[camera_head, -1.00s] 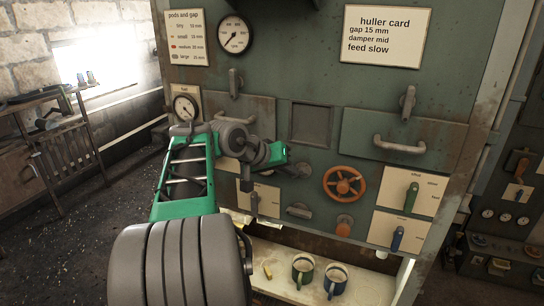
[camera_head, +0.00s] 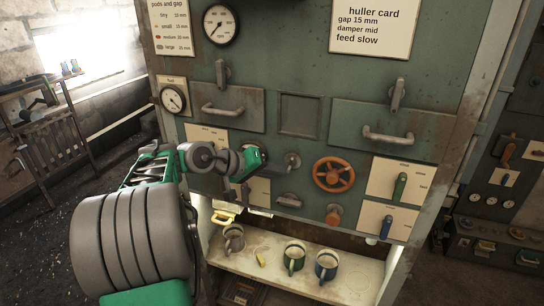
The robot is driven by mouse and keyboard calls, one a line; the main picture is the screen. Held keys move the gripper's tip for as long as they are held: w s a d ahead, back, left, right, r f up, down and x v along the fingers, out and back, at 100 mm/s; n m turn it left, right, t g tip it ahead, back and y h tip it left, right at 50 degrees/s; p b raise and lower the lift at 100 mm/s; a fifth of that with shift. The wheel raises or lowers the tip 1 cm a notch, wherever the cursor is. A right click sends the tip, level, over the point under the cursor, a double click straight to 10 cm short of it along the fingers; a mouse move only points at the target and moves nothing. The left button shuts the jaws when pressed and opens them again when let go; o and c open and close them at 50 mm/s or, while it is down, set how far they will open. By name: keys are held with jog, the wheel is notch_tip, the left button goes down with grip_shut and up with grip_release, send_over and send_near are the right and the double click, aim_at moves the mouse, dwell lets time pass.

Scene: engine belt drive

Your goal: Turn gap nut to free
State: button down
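No part is labelled as the gap nut in view. An orange knob (camera_head: 334,214) sits on the machine front just below the orange handwheel (camera_head: 333,174); it may be the nut, but I cannot tell. A grey round fitting (camera_head: 292,161) is left of the wheel, and a grey handle-like fitting (camera_head: 289,200) is below it. My gripper (camera_head: 238,184) is at the machine front, left of the wheel and apart from the orange knob. My wrist and green arm end partly cover it, so its fingers are not clear.
A huller card (camera_head: 372,28) reads gap 15 mm. Green (camera_head: 400,187) and blue (camera_head: 387,226) levers stand right of the wheel. Mugs (camera_head: 326,265) stand on the low shelf (camera_head: 345,287). Drawer handles (camera_head: 388,136) stick out above the wheel.

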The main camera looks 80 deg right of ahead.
jog(key=shift+s+f, duration=0.25)
jog(key=shift+f, duration=0.1)
dwell(0.3)
dwell(0.4)
jog(key=w+a+b, duration=0.1)
jog(key=w+a, duration=0.3)
jog(key=w, duration=0.8)
jog(key=shift+w+a, duration=0.2)
jog(key=shift+a, duration=0.1)
jog(key=shift+w+r, duration=0.1)
